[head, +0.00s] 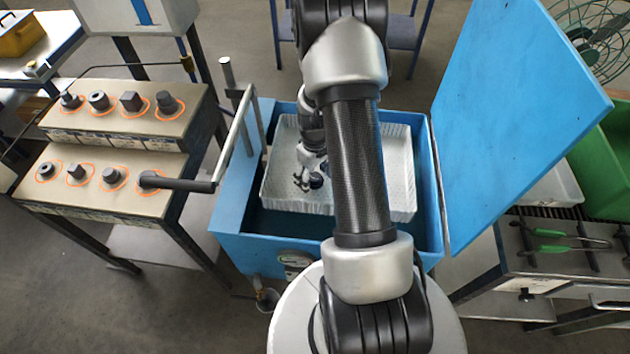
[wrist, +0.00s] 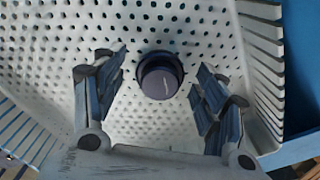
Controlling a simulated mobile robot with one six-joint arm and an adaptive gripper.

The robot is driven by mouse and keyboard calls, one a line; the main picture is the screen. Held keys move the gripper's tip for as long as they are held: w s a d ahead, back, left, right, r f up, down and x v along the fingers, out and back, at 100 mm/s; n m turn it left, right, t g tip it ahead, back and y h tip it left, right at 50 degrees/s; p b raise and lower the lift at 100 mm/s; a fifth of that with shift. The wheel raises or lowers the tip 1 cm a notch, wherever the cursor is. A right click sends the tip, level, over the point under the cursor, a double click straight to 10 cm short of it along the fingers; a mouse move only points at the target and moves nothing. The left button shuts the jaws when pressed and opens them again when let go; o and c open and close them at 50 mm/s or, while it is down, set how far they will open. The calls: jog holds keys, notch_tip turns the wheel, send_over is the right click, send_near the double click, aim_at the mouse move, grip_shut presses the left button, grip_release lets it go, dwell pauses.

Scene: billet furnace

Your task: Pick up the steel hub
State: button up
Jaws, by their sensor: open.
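The steel hub (wrist: 161,77) is a dark, round part with a wider rim. It sits on the perforated floor of the white basket (head: 400,180). In the head view it is a small dark shape (head: 316,181) beside my gripper. My gripper (wrist: 158,68) is open and empty, pointing down into the basket. In the wrist view its fingers stand to the left and right of the hub, apart from it. How high the fingertips are above the basket floor is hard to tell.
The basket sits in a blue tank (head: 223,215) with its blue lid (head: 525,105) raised at right. A handled bar (head: 180,183) reaches from the tank's left side. A stepped stand (head: 95,207) at left holds several dark parts. A bench with green-handled tongs (head: 550,248) stands at right.

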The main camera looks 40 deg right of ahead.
jog(key=shift+c, duration=0.5)
jog(key=c, duration=1.4)
jog(key=shift+r, duration=0.1)
jog(key=shift+c, duration=0.2)
